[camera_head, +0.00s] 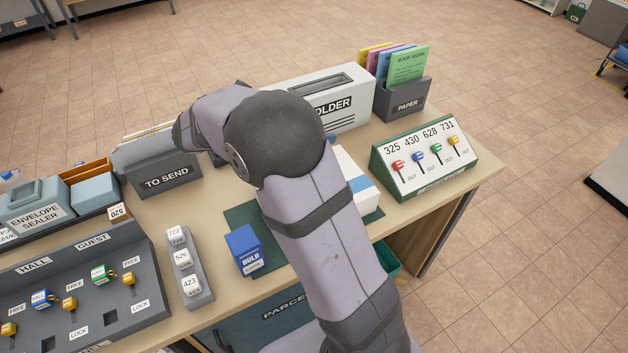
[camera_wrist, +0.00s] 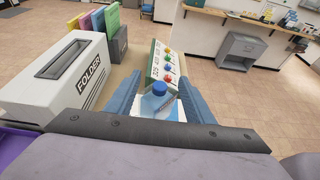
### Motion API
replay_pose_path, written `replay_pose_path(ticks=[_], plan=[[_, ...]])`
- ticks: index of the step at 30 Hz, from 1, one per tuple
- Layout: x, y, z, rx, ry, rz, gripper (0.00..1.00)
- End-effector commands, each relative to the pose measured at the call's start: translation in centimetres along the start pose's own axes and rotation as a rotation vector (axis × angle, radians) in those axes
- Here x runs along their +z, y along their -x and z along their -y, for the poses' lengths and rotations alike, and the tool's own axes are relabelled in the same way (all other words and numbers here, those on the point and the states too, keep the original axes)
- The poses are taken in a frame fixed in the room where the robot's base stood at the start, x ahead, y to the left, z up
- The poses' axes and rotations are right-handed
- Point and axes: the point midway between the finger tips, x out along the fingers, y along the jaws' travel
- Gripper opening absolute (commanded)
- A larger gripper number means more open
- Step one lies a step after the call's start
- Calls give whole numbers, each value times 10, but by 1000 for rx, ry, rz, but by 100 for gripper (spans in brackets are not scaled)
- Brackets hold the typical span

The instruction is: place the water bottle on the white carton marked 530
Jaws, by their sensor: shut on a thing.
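The water bottle (camera_wrist: 156,104), pale blue with a blue cap, is between the blue fingers of my gripper (camera_wrist: 161,92) in the wrist view. My gripper is shut on it. Its lower part is hidden by the gripper body. In the head view, my arm hides both the gripper and the bottle. A white carton with a blue band (camera_head: 349,168) shows partly behind my arm on the table. Its marking is hidden, so I cannot tell whether it is 530. A white surface shows around the bottle in the wrist view; I cannot tell whether the bottle touches it.
The folder machine (camera_head: 340,104) and paper holder (camera_head: 404,97) stand at the back. The key panel (camera_head: 424,158) stands at right. A blue bulb box (camera_head: 245,250) is left of my arm, near the numbered block stand (camera_head: 184,266). The TO SEND tray (camera_head: 163,175) is at left.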

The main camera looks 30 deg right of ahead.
Motion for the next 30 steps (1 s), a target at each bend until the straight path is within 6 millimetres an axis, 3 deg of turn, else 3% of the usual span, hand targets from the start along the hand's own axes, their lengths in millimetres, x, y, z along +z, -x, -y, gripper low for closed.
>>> replay_pose_path(ticks=[9,21,30], plan=[[-2,-1,3,-54,-19,0,24],[-51,-18,3,-52,-16,1,24],[-60,-22,3,-51,-19,1,24]])
